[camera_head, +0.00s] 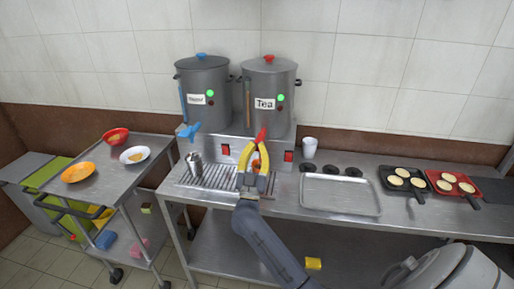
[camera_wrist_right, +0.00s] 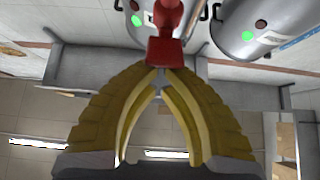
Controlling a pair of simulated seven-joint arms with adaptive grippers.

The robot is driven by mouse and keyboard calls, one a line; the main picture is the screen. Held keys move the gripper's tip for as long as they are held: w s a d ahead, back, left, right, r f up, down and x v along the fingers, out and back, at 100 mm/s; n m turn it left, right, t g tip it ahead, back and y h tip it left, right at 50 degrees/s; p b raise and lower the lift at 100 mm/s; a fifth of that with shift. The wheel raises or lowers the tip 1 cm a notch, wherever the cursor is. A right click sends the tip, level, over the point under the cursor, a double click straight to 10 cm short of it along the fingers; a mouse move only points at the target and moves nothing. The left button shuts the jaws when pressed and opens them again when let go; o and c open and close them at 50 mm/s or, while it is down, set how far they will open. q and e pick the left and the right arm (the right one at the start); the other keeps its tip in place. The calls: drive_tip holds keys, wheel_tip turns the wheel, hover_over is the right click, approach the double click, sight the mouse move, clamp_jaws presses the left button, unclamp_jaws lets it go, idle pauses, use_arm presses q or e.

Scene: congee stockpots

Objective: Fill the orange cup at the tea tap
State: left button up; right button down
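The tea urn (camera_head: 269,85) is a grey pot with a red lid knob and a "Tea" label, on a metal stand. Its red tap (camera_head: 262,134) is at the front; in the right wrist view the red tap (camera_wrist_right: 166,48) is directly at my fingertips. My right gripper (camera_head: 256,147) has yellow fingers whose tips come together at the tap, seemingly touching it. I see nothing clearly held between them. My left gripper is not in view.
A second urn (camera_head: 203,90) with a blue tap (camera_head: 188,131) stands left. A metal vessel (camera_head: 194,165) is by the drip grate (camera_head: 212,180). A white cup (camera_head: 309,147), an empty tray (camera_head: 340,196) and pans are right. A cart (camera_head: 108,180) with bowls stands left.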

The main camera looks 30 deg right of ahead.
sight(255, 141)
drive_tip(key=shift+r, duration=0.1)
idle(0.6)
drive_tip(key=s+a+f, duration=0.3)
drive_tip(key=s+a, duration=0.3)
drive_tip(key=shift+s+f, duration=0.2)
drive_tip(key=shift+f, duration=0.05)
idle(0.4)
idle(0.9)
